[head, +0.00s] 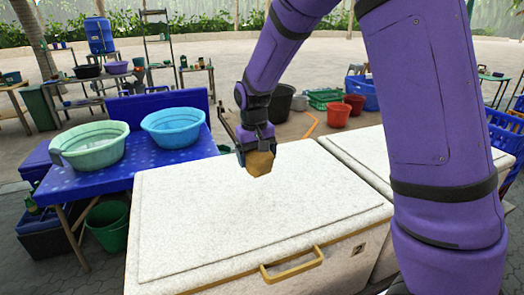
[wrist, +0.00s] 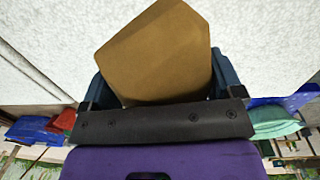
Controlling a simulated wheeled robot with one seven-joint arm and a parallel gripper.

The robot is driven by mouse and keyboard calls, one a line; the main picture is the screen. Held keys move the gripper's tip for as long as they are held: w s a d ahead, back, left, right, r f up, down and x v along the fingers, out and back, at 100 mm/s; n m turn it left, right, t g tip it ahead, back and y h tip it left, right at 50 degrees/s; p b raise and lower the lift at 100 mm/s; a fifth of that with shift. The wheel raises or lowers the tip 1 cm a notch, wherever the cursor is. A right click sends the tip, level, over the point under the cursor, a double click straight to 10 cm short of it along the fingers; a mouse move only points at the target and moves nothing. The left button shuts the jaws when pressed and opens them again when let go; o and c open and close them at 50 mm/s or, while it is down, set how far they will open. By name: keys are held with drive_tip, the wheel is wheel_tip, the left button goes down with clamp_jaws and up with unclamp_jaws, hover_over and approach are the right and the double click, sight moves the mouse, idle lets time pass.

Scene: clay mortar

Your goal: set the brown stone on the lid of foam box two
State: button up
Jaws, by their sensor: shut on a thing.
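A brown, angular stone (head: 260,164) is held in my gripper (head: 252,148). In the wrist view the stone (wrist: 160,50) sits between the two dark blue fingers (wrist: 162,88), which are shut on it. In the head view the stone appears against the far part of the near white foam box's lid (head: 240,215). I cannot tell how large the gap beneath it is. A second white foam box (head: 352,146) stands to the right, partly hidden by my arm.
A blue table (head: 140,178) at left carries a green basin (head: 92,155) and a light blue basin (head: 175,134). A yellow handle (head: 291,266) juts from the near box's front. Red buckets (head: 338,115) and a dark tub (head: 281,102) stand behind. The near lid is bare.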

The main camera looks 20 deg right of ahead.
drive_tip(key=shift+f, duration=4.3)
drive_tip(key=shift+s+f, duration=0.1)
drive_tip(key=shift+f, duration=0.5)
drive_tip(key=o, duration=1.8)
drive_tip(key=shift+c, duration=0.2)
drive_tip(key=shift+r, duration=5)
